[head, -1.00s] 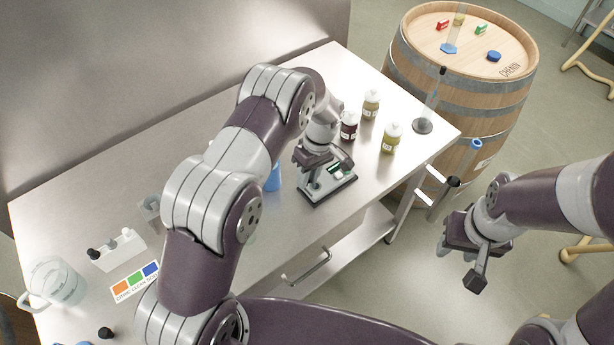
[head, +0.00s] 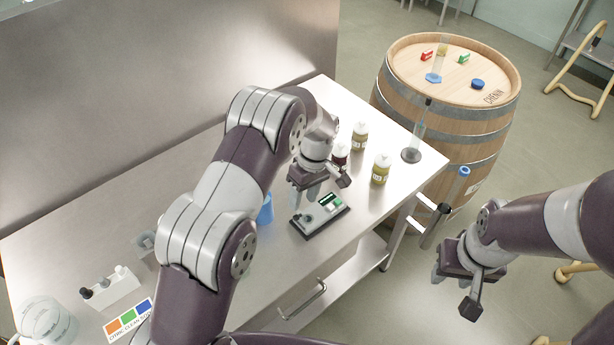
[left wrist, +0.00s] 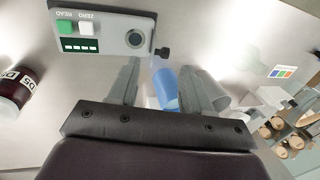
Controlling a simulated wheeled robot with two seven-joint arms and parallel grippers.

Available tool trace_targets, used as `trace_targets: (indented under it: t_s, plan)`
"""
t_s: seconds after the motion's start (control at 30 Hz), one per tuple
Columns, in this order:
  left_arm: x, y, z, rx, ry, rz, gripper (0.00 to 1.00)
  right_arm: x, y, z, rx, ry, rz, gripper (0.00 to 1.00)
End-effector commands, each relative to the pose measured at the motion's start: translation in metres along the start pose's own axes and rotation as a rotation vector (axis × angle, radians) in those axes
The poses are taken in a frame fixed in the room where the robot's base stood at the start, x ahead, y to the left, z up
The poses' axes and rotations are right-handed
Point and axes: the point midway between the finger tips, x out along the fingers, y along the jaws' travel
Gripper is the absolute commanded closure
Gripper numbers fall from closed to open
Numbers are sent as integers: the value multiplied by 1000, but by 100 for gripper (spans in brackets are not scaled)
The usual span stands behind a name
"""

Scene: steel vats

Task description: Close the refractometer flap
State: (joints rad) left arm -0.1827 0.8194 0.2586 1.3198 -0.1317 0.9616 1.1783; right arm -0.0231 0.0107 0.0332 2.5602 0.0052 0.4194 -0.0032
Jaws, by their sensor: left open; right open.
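The refractometer (head: 328,226) is a grey box on a dark base on the steel table, with a small display, a green and a white button. In the left wrist view, the refractometer (left wrist: 108,28) shows its round sample well uncovered. A dark knob at its right end (left wrist: 162,52) seems to belong to the flap, which looks raised and edge-on; its angle is unclear. My left gripper (head: 310,192) is open and empty, above the refractometer's well end; its fingers (left wrist: 165,85) show apart in the wrist view. My right gripper (head: 452,285) is open and empty, off the table's right side.
A blue cup (head: 265,209) stands left of the refractometer. Sample bottles (head: 381,169) stand behind it to the right. A barrel (head: 445,100) is beyond. The table front by the refractometer is clear.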

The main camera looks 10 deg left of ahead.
Motion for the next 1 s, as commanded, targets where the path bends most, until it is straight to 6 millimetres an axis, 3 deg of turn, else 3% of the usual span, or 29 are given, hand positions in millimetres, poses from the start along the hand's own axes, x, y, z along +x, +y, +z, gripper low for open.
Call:
trace_targets:
  t_s: [0.03,0.13,0.3,0.47,0.67,0.7,0.77,0.87,1.0]
  plan:
    - [-35,-4,0,1,0,1,51,-36,0,-5,0,1,0,57]
    - [-56,-4,0,1,0,-1,51,-60,0,-8,0,1,0,57]
    - [-74,-3,0,1,0,0,51,-84,0,-10,0,0,0,57]
    - [-76,-1,0,0,0,0,51,-88,0,-10,0,0,0,57]
    - [-74,0,0,0,0,1,51,-86,0,-10,0,0,0,57]
    - [-74,0,0,0,0,1,58,-86,0,-10,0,0,0,57]
    - [-73,-2,0,13,0,7,58,-81,0,-10,0,0,0,57]
    - [-68,-19,2,121,2,51,58,-52,0,-6,0,0,0,57]
    - [-55,-82,20,429,47,167,58,7,0,1,0,-1,0,57]
